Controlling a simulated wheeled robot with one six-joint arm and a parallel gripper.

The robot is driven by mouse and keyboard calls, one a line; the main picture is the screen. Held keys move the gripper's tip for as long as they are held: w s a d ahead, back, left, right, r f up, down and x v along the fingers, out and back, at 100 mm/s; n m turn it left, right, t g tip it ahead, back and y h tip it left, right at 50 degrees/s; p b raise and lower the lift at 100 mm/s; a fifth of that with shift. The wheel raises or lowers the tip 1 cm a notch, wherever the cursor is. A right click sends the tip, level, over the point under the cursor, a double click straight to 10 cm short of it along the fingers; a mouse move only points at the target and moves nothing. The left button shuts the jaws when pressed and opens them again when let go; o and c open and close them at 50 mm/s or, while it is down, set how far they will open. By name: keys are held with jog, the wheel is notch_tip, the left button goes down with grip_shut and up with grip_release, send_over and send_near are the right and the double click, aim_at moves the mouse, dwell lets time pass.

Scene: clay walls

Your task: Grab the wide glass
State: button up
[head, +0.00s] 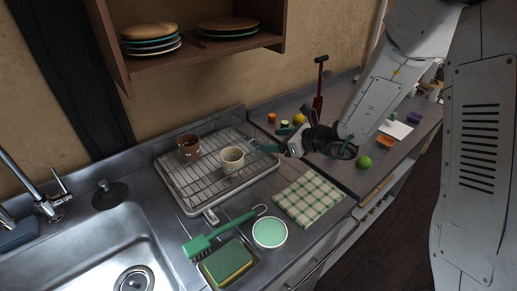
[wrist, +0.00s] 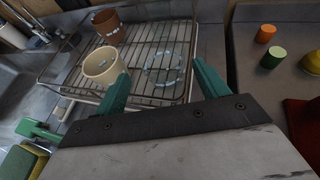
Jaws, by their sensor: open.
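The wide glass (wrist: 165,66) is clear and see-through. It stands on the wire drying rack (head: 170,182), to the right of a cream cup (wrist: 102,66) in the wrist view. In the head view I cannot make the glass out clearly near my gripper (head: 278,146). In the wrist view my gripper (wrist: 161,75) is open, with its two teal fingers spread and the glass in view beyond and between the tips. Nothing is held. I cannot tell how far the tips are from the glass.
A brown cup (head: 188,147) stands at the rack's back left. A checked cloth (head: 309,195), green bowl (head: 270,232), brush (head: 200,243) and sponge (head: 228,261) lie in front. A shelf (head: 200,47) with plates hangs above. The right counter holds small items, including a lime (head: 364,162).

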aim_at(250, 138)
jog(key=x, duration=0.5)
jog(key=shift+w+a+r, duration=0.1)
jog(key=shift+w+r, duration=0.1)
jog(key=shift+w, duration=0.1)
jog(key=c, duration=0.8)
jog(key=shift+c, duration=0.2)
